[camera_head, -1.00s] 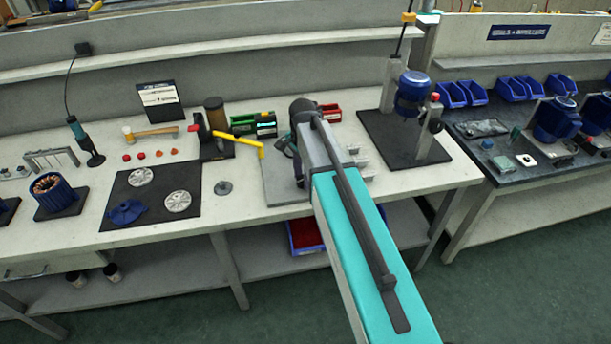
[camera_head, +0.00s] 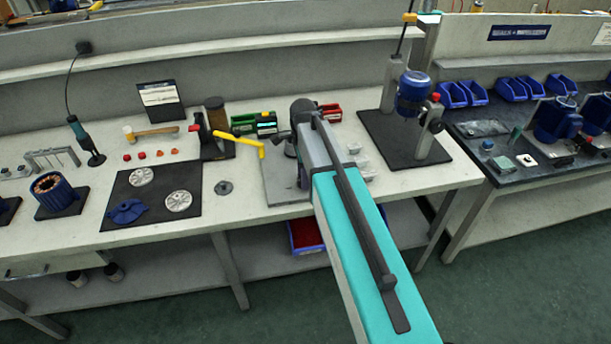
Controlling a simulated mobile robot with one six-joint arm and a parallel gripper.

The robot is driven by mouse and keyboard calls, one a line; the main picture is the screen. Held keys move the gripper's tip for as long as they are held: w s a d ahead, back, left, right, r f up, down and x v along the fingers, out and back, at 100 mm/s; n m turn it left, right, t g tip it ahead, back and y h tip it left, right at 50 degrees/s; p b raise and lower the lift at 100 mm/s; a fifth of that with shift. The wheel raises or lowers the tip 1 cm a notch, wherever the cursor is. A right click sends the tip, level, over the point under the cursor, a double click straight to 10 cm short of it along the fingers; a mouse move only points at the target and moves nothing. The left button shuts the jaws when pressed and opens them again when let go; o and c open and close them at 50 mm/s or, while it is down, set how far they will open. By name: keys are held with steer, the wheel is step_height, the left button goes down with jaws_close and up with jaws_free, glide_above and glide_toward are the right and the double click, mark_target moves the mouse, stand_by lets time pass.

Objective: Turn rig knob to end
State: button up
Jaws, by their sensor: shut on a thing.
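My arm reaches from the lower right over the bench, and its dark wrist hangs over a grey plate (camera_head: 279,184) at the middle of the bench. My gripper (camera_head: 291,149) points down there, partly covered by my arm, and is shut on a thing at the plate. The rig knob itself is hidden behind my gripper and arm, so its turned position cannot be seen. Small light grey blocks (camera_head: 364,166) show just right of my arm.
A press with a yellow handle (camera_head: 238,140) stands close left of my gripper. Green and red bins (camera_head: 243,124) are behind. A stand with a blue motor (camera_head: 412,88) is at right. A dark mat (camera_head: 150,207) with discs lies left.

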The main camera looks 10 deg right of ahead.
steer(key=shift+w+d+r, duration=0.1)
steer(key=shift+w+d, duration=0.05)
steer(key=shift+d, duration=0.05)
steer(key=o, duration=1)
steer(key=shift+o, duration=0.2)
steer(key=shift+a, duration=0.1)
steer(key=shift+r, duration=0.1)
step_height(320, 180, up, 14)
steer(key=b, duration=0.2)
steer(key=shift+f+b, duration=0.25)
steer(key=shift+b, duration=0.1)
steer(key=shift+s, duration=0.2)
